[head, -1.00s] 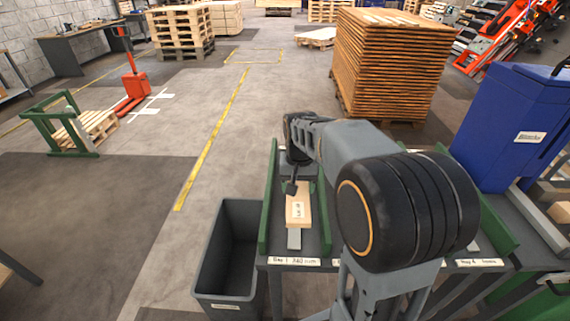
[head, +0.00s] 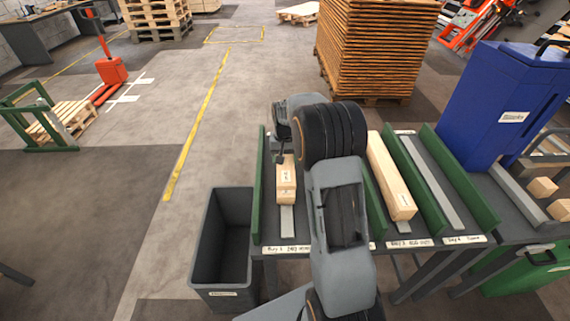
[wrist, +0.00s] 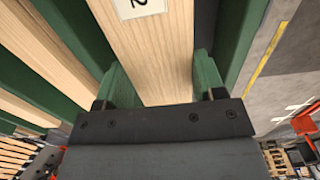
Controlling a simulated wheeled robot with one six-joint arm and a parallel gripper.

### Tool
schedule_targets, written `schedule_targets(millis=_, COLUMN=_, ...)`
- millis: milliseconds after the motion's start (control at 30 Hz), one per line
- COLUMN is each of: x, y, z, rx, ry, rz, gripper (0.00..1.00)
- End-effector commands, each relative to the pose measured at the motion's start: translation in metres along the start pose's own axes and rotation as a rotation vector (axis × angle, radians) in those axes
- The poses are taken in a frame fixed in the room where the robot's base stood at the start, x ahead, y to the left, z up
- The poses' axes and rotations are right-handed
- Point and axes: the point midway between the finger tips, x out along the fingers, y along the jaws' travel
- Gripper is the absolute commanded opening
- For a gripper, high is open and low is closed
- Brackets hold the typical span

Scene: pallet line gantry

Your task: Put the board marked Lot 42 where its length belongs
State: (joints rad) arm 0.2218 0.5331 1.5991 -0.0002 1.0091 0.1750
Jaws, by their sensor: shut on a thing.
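A pale wooden board (head: 286,173) with a white label is at the left bay of the rack, between green dividers, above a grey strip. In the wrist view the held board (wrist: 150,50) shows a label ending in "2"; the rest of the marking is cut off. My gripper (wrist: 163,85) is shut on this board, with a finger against each side. In the head view my gripper (head: 281,150) is at the board's far end, partly hidden by my arm. I cannot tell whether the board rests on the bay.
A longer board (head: 391,175) lies in the bay marked 3. The bay 4 strip (head: 434,182) is bare. My arm hides most of the bay between. A grey bin (head: 223,245) stands left of the rack; a blue cabinet (head: 505,105) stands right.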

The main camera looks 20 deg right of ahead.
Motion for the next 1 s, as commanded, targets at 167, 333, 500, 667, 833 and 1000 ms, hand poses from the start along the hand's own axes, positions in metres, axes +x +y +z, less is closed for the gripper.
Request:
schedule_targets(millis=167, x=0.005, y=0.000, z=-0.004, rx=0.000, ry=0.001, rz=0.000, gripper=0.32)
schedule_targets(millis=333, x=0.022, y=0.000, z=-0.007, rx=0.000, ry=-0.002, rz=0.000, gripper=0.32)
schedule_targets(millis=500, x=0.039, y=0.000, z=-0.007, rx=0.000, ry=0.000, rz=0.000, gripper=0.32)
schedule_targets(millis=667, x=0.039, y=0.000, z=-0.007, rx=0.000, ry=0.001, rz=0.000, gripper=0.32)
schedule_targets(millis=833, x=0.042, y=0.000, z=-0.007, rx=0.000, ry=0.000, rz=0.000, gripper=0.32)
schedule_targets(millis=1000, x=0.043, y=0.000, z=-0.007, rx=0.000, ry=0.000, rz=0.000, gripper=0.74)
